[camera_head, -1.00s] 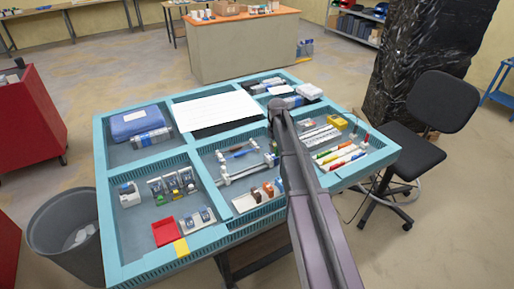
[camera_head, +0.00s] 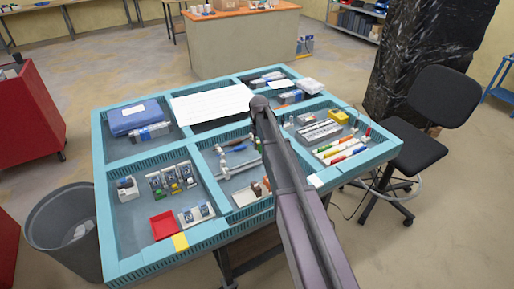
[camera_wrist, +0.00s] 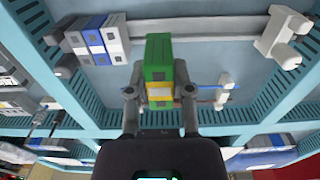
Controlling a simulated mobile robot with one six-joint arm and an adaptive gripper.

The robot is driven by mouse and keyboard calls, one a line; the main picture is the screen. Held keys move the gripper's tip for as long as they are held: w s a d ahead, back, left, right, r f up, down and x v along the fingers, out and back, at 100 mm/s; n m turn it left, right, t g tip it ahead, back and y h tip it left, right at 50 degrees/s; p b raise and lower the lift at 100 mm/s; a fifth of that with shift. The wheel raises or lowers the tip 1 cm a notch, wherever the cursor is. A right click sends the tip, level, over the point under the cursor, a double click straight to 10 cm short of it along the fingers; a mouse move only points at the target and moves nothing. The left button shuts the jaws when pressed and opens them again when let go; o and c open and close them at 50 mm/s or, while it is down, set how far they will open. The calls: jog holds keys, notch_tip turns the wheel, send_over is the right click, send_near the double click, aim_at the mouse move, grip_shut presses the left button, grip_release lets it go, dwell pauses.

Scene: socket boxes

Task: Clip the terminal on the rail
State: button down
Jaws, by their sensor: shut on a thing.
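In the wrist view my gripper (camera_wrist: 160,98) is shut on a green and yellow terminal (camera_wrist: 158,62), with one finger on each side. The terminal stands upright between the fingers, in front of a grey rail (camera_wrist: 215,27) that runs across the top of the picture. Its far end overlaps the rail in this view; I cannot tell whether they touch. White and blue modules (camera_wrist: 97,40) sit at the rail's left, and a white end piece (camera_wrist: 283,38) at its right. In the head view the rail (camera_head: 243,168) lies in the middle compartment; my arm hides the gripper and terminal.
Blue divider walls (camera_wrist: 277,95) border the compartment. The compartment to the left in the head view holds a red tray (camera_head: 164,226) and several small devices (camera_head: 170,181). Coloured markers (camera_head: 341,150) lie to the right.

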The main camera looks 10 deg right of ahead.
aim_at(256, 162)
jog(key=shift+a+f, duration=0.2)
jog(key=shift+a, duration=0.5)
jog(key=shift+f, duration=0.1)
notch_tip(256, 162, down, 5)
jog(key=b, duration=0.5)
jog(key=shift+w+f+b, duration=0.1)
jog(key=shift+f+b, duration=0.05)
jog(key=shift+b, duration=0.15)
jog(key=shift+f+b, duration=0.95)
dwell(1.4)
jog(key=shift+c, duration=2.2)
grip_release()
